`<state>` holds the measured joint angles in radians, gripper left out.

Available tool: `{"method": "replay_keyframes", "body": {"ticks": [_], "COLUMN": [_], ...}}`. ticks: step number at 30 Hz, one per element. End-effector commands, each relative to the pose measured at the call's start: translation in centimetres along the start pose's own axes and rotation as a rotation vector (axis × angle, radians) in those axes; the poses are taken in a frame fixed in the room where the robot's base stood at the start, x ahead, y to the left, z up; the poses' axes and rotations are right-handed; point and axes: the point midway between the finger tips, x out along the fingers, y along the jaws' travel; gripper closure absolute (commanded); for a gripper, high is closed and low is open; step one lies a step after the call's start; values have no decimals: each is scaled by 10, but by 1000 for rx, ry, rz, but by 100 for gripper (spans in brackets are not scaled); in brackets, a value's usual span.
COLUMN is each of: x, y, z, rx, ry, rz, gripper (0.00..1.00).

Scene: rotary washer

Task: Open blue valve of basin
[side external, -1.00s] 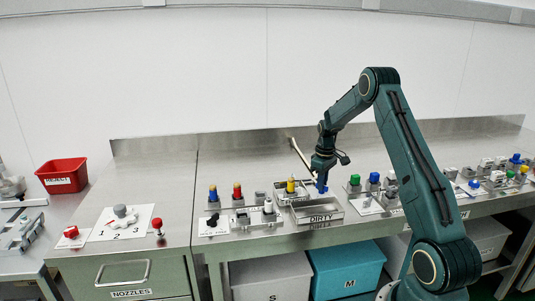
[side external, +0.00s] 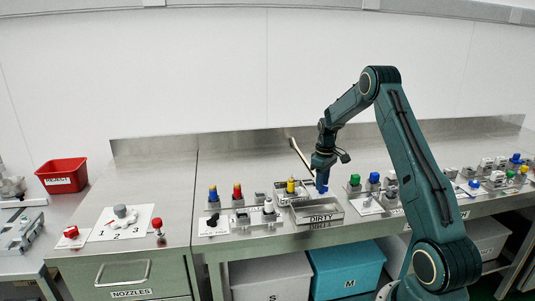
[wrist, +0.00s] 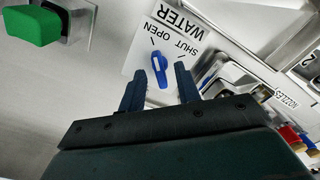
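The blue valve (wrist: 160,68) is a small lever on a white plate (wrist: 150,45) printed WATER, SHUT and OPEN, in the wrist view. Its handle lies at a slight slant. My gripper (wrist: 159,82) is open, with its dark blue fingertips apart on either side of the valve's near end. I cannot tell whether either finger touches the valve. The valve cannot be made out there.
A green knob (wrist: 32,25) on a metal base is at the upper left of the wrist view. Metal trays (wrist: 235,78) are close on the right. In the side view, a yellow-topped piece (side external: 291,185) stands left of my gripper, and a green-topped one (side external: 355,181) right.

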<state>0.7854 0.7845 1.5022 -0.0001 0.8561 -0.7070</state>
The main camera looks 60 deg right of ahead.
Motion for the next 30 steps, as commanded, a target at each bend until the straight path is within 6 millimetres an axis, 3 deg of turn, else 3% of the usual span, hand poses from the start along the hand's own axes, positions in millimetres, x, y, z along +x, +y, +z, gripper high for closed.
{"method": "replay_keyframes", "body": {"ticks": [8,21,30], "x": [-34,-107,-130], "y": [1,0,0], "z": [-1,0,0], "rx": [0,0,-1], "ry": [4,5,3], "rz": [4,4,2], "gripper": [67,67,67]}}
